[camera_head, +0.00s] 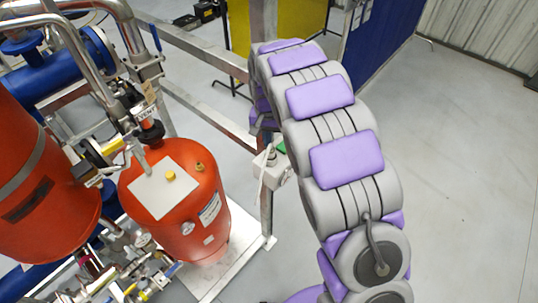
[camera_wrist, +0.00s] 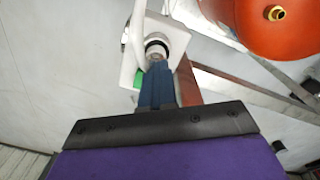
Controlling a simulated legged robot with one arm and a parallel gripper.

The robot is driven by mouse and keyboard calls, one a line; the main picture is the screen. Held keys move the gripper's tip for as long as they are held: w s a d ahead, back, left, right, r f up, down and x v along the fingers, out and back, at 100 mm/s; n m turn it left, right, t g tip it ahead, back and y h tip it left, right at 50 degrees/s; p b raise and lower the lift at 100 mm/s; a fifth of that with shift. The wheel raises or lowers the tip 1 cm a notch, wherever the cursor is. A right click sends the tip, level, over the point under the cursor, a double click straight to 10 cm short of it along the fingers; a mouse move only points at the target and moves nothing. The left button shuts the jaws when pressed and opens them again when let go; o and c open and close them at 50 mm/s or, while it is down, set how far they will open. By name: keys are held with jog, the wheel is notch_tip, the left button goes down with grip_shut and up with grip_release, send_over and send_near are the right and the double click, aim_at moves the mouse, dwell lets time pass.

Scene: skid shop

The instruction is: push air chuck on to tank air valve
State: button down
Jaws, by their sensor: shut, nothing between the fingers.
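The orange tank (camera_head: 190,215) stands left of centre in the head view, with a small brass valve (camera_head: 200,166) on its domed top. The brass valve also shows at the top right of the wrist view (camera_wrist: 275,13). A white holder (camera_head: 272,172) sits on the frame post right of the tank. In the wrist view, a round dark-and-light fitting, seemingly the air chuck (camera_wrist: 157,47), stands at this holder. My gripper (camera_wrist: 157,68) is shut and empty, its blue fingers pointing at the fitting; contact cannot be told. My arm hides the gripper in the head view.
A white square plate (camera_head: 165,187) with a yellow cap lies on the tank top. Pipes and valves (camera_head: 110,110) crowd the left. A metal frame rail (camera_head: 205,108) runs behind the tank. Open floor (camera_head: 460,170) lies to the right.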

jog(key=shift+w+r, duration=0.15)
jog(key=shift+r, duration=0.1)
jog(key=shift+d+r, duration=0.1)
jog(key=shift+d, duration=0.1)
jog(key=c, duration=1.6)
grip_release()
jog(key=shift+w+d+r, duration=0.1)
jog(key=shift+d, duration=0.3)
jog(key=shift+o, duration=1.1)
jog(key=shift+d, duration=0.15)
jog(key=shift+a, duration=0.2)
